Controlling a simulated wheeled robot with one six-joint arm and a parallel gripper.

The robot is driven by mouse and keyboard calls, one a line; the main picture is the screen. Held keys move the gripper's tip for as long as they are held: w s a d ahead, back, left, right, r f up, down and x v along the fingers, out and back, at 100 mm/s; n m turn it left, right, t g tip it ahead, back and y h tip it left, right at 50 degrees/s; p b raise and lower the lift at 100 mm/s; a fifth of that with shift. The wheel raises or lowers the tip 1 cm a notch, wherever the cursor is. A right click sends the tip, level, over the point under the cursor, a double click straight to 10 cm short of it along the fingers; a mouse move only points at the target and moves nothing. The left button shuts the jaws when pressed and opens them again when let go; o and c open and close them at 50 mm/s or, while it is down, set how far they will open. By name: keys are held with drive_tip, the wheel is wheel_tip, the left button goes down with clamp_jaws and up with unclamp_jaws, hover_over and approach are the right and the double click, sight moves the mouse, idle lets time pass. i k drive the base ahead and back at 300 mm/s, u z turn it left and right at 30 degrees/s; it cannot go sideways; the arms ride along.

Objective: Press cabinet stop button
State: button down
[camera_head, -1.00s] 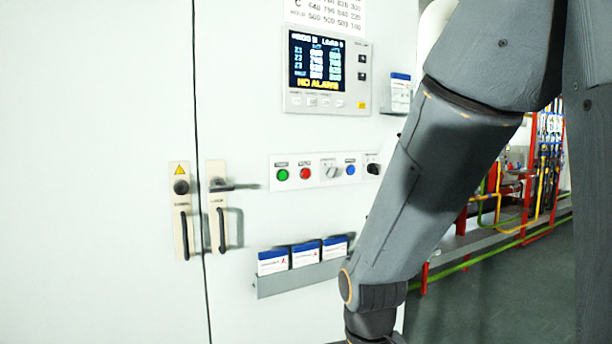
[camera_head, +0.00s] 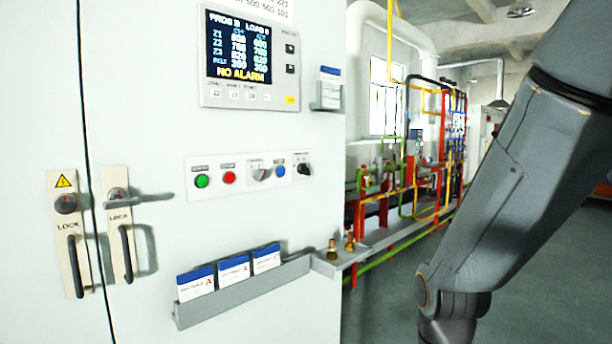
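The cabinet (camera_head: 250,137) fills the left of the view. A pale button strip (camera_head: 222,192) is fixed on its front. On it, from left to right, are a green button (camera_head: 201,181), a red button (camera_head: 229,177) with a small label above it, a grey rotary switch (camera_head: 260,172), a blue button (camera_head: 280,171) and a black knob (camera_head: 304,168). The red one looks like the stop button; its label is too small to read surely. My arm hangs at the right, well apart from the strip. My gripper is out of the picture, below the bottom edge.
A display panel (camera_head: 250,97) sits above the strip, reading NO ALARM. Below is a shelf (camera_head: 245,290) with cards; a side ledge (camera_head: 340,257) holds two brass pieces. Door handles (camera_head: 126,252) stick out at left. Open floor (camera_head: 395,300) and coloured pipes (camera_head: 410,190) lie right.

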sight(228, 177)
drive_tip(key=z, duration=2.05)
drive_tip(key=k, duration=1.15)
drive_tip(key=u, duration=1.25)
drive_tip(key=i, duration=0.5)
